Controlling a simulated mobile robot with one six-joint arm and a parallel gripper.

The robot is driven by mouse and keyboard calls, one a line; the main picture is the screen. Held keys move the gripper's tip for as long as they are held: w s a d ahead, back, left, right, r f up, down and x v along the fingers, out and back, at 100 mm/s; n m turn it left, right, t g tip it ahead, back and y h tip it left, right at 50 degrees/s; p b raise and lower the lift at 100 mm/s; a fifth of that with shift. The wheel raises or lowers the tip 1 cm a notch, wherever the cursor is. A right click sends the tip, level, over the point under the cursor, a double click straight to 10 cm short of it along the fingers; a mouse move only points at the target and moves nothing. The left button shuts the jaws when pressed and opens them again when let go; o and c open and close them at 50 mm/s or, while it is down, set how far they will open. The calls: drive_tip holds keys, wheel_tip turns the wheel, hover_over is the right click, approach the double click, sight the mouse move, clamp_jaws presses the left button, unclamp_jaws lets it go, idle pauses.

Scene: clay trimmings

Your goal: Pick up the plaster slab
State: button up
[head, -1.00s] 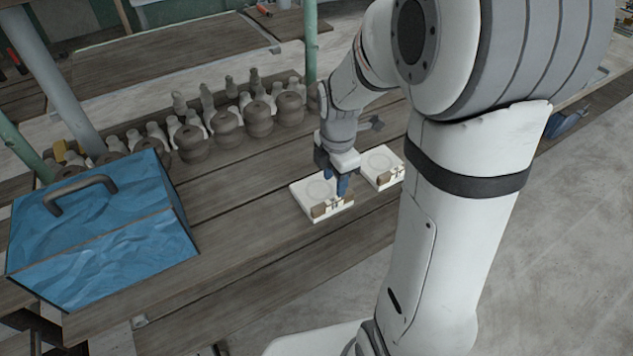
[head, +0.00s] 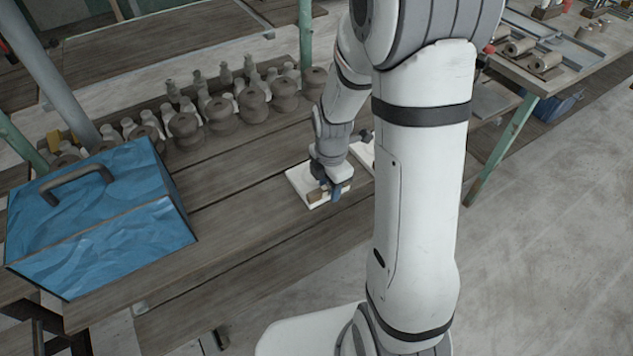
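A white plaster slab (head: 299,179) lies flat on the dark wooden bench, with a brown piece at its front edge. My gripper (head: 331,191) points down at the right part of this slab, its blue fingers close to the brown piece and the slab's front right edge. Whether the fingers touch the slab, and how far apart they are, is too small to tell. A second white slab (head: 366,154) lies to the right, mostly hidden behind my arm.
A blue box with a handle (head: 100,215) stands on the bench at the left. Several grey-brown clay vessels (head: 222,112) stand in rows behind the slabs. Bare planks (head: 240,215) lie between the box and the near slab. A green post (head: 305,40) rises behind.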

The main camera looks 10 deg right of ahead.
clamp_jaws()
drive_tip(key=shift+r, duration=0.1)
idle(0.4)
